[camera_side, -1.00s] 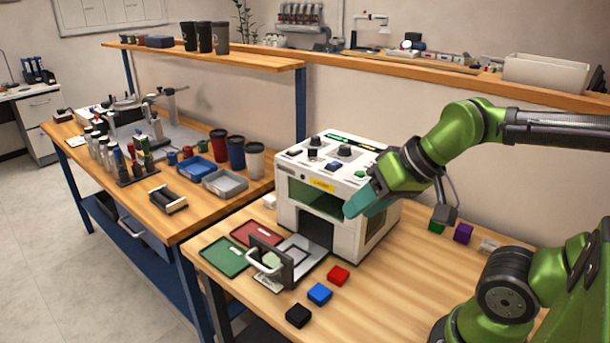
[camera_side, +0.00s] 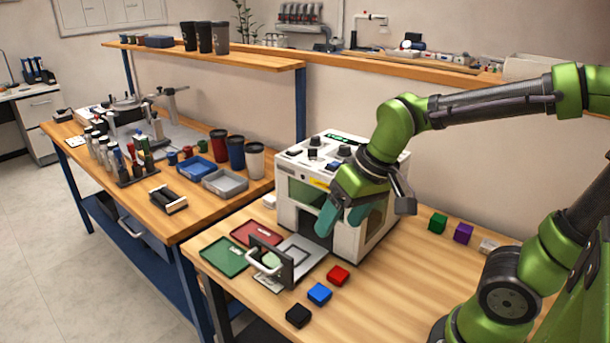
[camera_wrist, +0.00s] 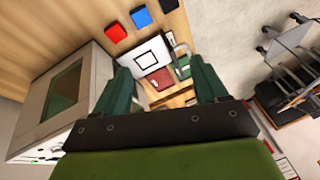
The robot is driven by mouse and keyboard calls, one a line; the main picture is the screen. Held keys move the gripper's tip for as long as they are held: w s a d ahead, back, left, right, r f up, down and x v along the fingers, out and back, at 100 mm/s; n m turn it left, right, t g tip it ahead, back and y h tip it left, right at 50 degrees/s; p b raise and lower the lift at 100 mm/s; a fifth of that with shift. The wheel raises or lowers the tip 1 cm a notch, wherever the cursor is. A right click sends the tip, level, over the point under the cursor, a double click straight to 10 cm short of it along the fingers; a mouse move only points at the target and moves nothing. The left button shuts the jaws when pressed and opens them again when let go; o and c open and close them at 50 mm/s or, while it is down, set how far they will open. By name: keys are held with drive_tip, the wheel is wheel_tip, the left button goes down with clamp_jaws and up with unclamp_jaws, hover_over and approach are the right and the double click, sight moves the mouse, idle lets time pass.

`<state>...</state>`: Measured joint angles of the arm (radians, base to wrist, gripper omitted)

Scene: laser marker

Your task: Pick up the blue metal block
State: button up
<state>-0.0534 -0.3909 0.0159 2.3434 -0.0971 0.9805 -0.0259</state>
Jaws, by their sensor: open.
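The blue metal block (camera_side: 320,293) lies on the wooden table in front of the laser marker, between a red block (camera_side: 338,275) and a black block (camera_side: 299,315). In the wrist view the blue block (camera_wrist: 141,17) is at the top, apart from my fingers. My gripper (camera_side: 341,219) is open and empty, with teal fingers pointing down in front of the laser marker's right side, above and behind the blocks. In the wrist view my gripper (camera_wrist: 165,75) shows two spread fingers with nothing between them.
The white laser marker (camera_side: 345,237) stands close behind my fingers. Red (camera_side: 257,232) and green trays (camera_side: 226,256) lie to the left. Green (camera_side: 438,223) and purple blocks (camera_side: 463,233) sit at right. The table's front right is clear.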

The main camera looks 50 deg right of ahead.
drive_tip(key=w+f+n+g+h, duration=0.1)
drive_tip(key=w+f+n+g, duration=0.1)
drive_tip(key=w+f+g, duration=0.15)
hover_over(320, 292)
drive_tip(key=shift+h, duration=0.3)
drive_tip(key=f, duration=1.1)
drive_tip(key=shift+w+f, duration=0.25)
drive_tip(key=shift+f, duration=0.05)
drive_tip(key=f, duration=0.5)
drive_tip(key=shift+s+f, duration=0.15)
drive_tip(key=shift+s, duration=0.05)
drive_tip(key=c, duration=1.2)
